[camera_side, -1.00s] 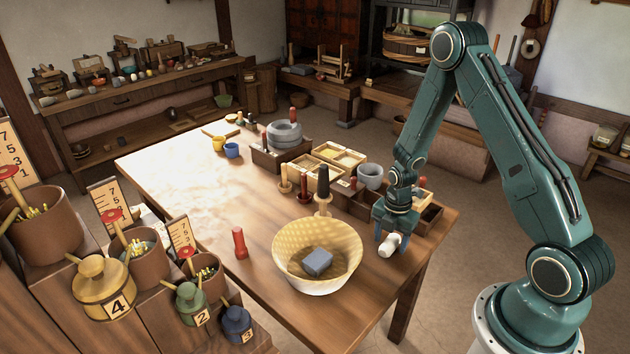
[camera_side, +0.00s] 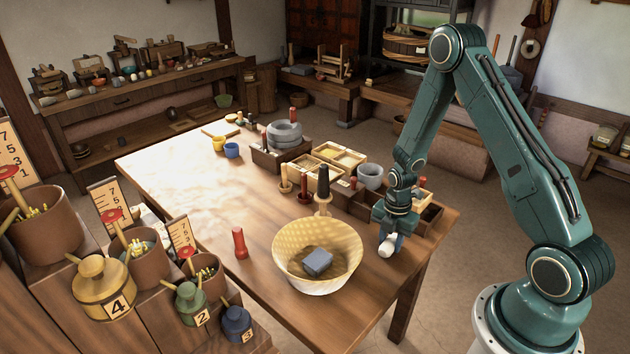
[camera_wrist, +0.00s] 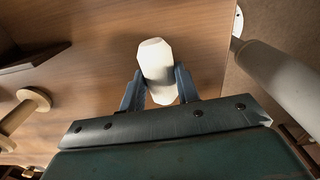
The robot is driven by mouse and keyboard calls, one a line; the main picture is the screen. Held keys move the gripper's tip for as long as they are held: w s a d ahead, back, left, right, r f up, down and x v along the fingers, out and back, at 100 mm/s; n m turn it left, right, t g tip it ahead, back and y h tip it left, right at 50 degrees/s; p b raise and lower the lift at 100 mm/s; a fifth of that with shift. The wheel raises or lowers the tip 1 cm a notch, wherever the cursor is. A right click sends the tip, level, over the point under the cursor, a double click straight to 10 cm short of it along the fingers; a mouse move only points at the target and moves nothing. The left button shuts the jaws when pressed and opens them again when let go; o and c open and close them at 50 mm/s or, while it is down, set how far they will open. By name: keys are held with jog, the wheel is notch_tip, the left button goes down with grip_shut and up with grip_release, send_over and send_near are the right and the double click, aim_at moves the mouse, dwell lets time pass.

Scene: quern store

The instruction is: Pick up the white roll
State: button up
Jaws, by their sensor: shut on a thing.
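The white roll (camera_side: 388,246) is at the front right part of the wooden table (camera_side: 190,190), near its right edge. In the wrist view the white roll (camera_wrist: 156,62) stands out between the two blue-grey fingers. My gripper (camera_side: 391,240) points down and is shut on the roll, with one finger on each side. The wrist view shows my gripper (camera_wrist: 158,88) from behind its dark plate. I cannot tell whether the roll still touches the table.
A woven basket (camera_side: 290,235) with a grey block (camera_side: 318,262) inside stands left of my gripper. Behind it are a grey bowl (camera_side: 370,176), wooden boxes and turned pegs. A red peg (camera_side: 239,243) stands left of the basket. The table's left part is mostly clear.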

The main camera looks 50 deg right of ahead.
aim_at(390, 240)
jog(key=shift+r, duration=0.1)
notch_tip(390, 240, up, 20)
dwell(1.0)
dwell(0.5)
